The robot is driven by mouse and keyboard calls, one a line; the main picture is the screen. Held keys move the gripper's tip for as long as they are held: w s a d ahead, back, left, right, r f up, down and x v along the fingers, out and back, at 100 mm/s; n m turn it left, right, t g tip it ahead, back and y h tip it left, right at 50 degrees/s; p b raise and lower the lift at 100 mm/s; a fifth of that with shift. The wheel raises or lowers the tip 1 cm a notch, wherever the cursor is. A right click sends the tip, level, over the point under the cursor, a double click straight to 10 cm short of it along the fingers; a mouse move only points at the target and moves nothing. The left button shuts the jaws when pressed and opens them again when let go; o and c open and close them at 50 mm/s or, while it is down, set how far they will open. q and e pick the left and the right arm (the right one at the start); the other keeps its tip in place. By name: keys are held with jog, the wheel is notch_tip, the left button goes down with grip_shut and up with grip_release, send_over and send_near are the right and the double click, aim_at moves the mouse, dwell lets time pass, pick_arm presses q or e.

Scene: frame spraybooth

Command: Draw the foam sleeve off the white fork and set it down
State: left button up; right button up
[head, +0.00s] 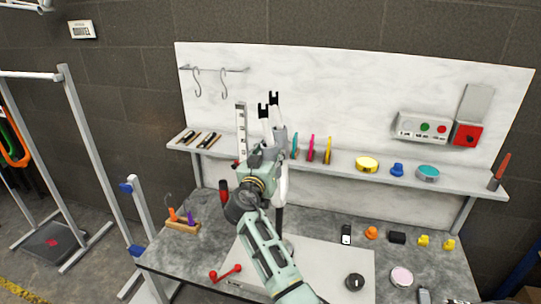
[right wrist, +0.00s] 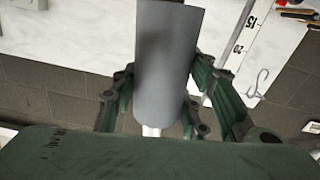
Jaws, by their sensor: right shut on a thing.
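The white fork (head: 283,183) stands upright over the workbench, its dark forked ends pointing up. The grey foam sleeve (head: 280,134) is around one of its legs near the top. In the right wrist view the sleeve (right wrist: 165,65) is a smooth grey tube. A short white piece of the fork (right wrist: 151,131) shows below it. My right gripper (head: 271,150) is shut on the sleeve, its green fingers on both sides of it in the wrist view (right wrist: 160,95). It partly hides the fork in the head view. My left gripper is not in view.
A shelf (head: 345,168) behind holds coloured discs and tape rolls. A white ruler (head: 241,130) stands near my right gripper. The bench (head: 205,252) carries a wooden tool block (head: 183,227), a red-handled tool (head: 226,272) and several small parts. A pale mat (head: 315,262) has bare room.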

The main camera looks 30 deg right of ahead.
aim_at(263, 130)
jog(key=c, duration=0.6)
jog(key=shift+r, duration=0.2)
jog(key=shift+w+r, duration=0.15)
jog(key=shift+r, duration=0.4)
jog(key=shift+a+r+p, duration=0.25)
jog(key=shift+r+p, duration=0.05)
jog(key=shift+r, duration=0.25)
jog(key=shift+w+r, duration=0.2)
jog(key=shift+r, duration=0.6)
jog(key=shift+a+r, duration=0.1)
jog(key=shift+r, duration=0.05)
jog(key=shift+w+a+r+p, duration=0.1)
jog(key=shift+w+r+p, duration=0.1)
jog(key=shift+r, duration=0.45)
jog(key=shift+w+a+r+p, duration=0.1)
jog(key=shift+a+r+p, duration=0.05)
jog(key=shift+r, duration=0.55)
jog(key=shift+w+a+r+p, duration=0.1)
jog(key=shift+r+p, duration=0.1)
jog(key=shift+r, duration=0.45)
